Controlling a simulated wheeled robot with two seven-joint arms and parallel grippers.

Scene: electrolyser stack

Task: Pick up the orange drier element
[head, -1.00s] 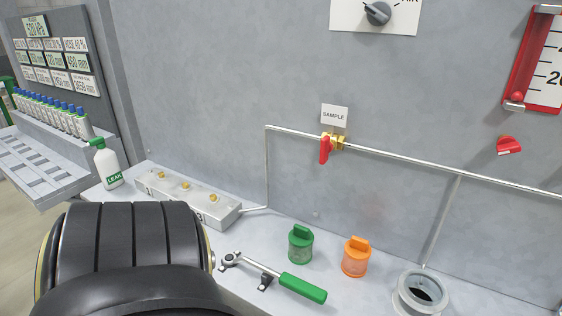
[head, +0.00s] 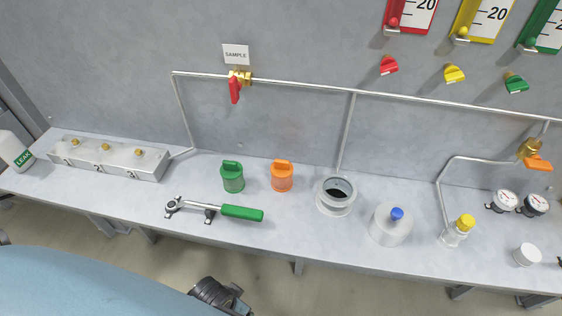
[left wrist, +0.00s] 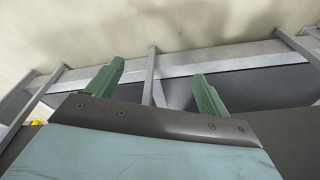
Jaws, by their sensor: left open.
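The orange drier element (head: 282,176) stands upright on the grey bench, with an orange cap and handle on top. It is between the green drier element (head: 232,177) and the open round metal housing (head: 336,195). My left gripper shows in the left wrist view (left wrist: 157,88) with its two green fingers apart and nothing between them. That view faces bench framework and pale floor; the orange element is not in it. In the head view I cannot make out the left fingertips. My right gripper is in neither view.
A green-handled ratchet wrench (head: 213,209) lies in front of the green element. A grey metal block (head: 110,157) is left; a blue-knobbed cylinder (head: 391,224) and yellow-capped bottle (head: 457,232) are right. A pipe (head: 300,89) with a red-handled valve runs along the wall behind.

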